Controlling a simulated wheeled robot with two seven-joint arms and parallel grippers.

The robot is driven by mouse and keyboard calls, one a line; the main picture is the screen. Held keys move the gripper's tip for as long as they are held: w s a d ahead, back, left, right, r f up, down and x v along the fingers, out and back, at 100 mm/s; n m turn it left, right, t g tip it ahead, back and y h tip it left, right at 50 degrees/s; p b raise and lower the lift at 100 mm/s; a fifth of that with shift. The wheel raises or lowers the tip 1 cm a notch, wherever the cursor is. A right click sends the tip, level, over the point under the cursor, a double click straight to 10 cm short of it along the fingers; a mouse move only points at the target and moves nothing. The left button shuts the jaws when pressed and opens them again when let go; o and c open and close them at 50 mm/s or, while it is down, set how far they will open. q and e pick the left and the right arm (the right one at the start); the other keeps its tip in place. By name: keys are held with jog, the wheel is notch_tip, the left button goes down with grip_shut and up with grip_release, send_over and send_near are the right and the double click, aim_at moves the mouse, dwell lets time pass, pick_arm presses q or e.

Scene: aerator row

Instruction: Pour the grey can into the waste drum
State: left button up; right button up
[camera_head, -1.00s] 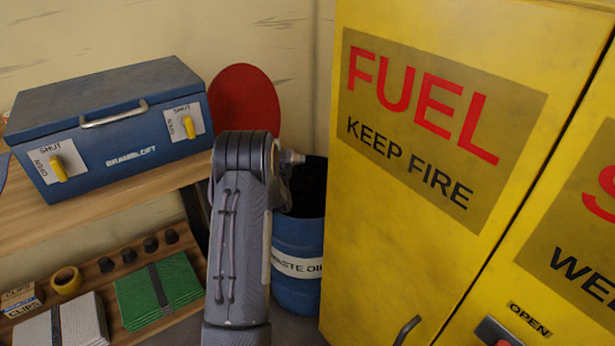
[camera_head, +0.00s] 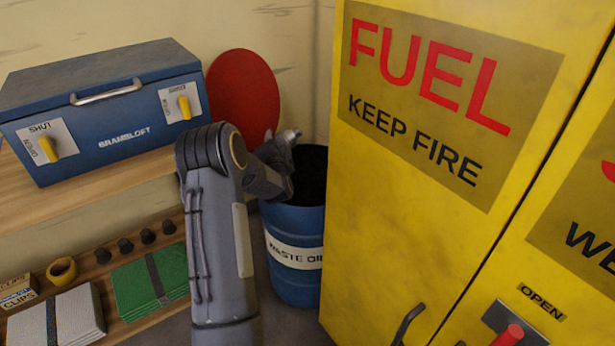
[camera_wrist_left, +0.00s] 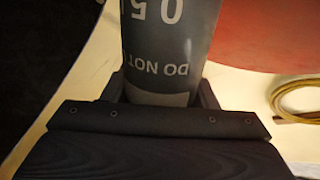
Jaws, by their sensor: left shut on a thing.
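The grey can (camera_wrist_left: 165,45) fills the upper middle of the left wrist view, with pale lettering upside down on its side. My left gripper (camera_wrist_left: 162,97) is shut on it, one finger on each side. In the head view my left gripper (camera_head: 277,150) is beside the rim of the waste drum, at its upper left, small and partly hidden by my arm. A small pale end (camera_head: 290,135) shows there, perhaps the can's. The blue waste drum (camera_head: 294,284) stands upright with a dark open top and a white label. Its left side is partly behind my arm. My right gripper is out of view.
A yellow fuel cabinet (camera_head: 400,220) stands close right of the drum. A blue box (camera_head: 125,135) with yellow switches sits on a shelf at left. A red disc (camera_head: 243,90) is behind my arm. A coiled hose (camera_wrist_left: 292,98) shows in the wrist view.

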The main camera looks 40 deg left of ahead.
pick_arm(q)
jog(key=shift+w+d+r+n, duration=0.2)
jog(key=shift+w+r+n, duration=0.1)
jog(key=shift+r+n, duration=0.3)
jog(key=n+b, duration=0.1)
jog(key=f+n+b, duration=0.1)
jog(key=b, duration=0.1)
jog(key=shift+w+d+f, duration=0.2)
jog(key=shift+d, duration=0.05)
jog(key=n+b, duration=0.1)
jog(key=r+n+b, duration=0.1)
jog(key=n, duration=0.1)
jog(key=r+n+b, duration=0.1)
jog(key=shift+s+a+n+b, duration=0.2)
jog(key=shift+n+b, duration=0.1)
jog(key=shift+n, duration=0.1)
jog(key=shift+f+n+b, duration=0.3)
jog(key=shift+n+b, duration=0.5)
jog(key=shift+b, duration=0.15)
jog(key=shift+f+n+b, duration=0.3)
jog(key=shift+n+b, duration=0.3)
jog(key=shift+b, duration=0.1)
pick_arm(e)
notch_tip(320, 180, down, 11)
pick_arm(q)
jog(key=shift+r, duration=0.1)
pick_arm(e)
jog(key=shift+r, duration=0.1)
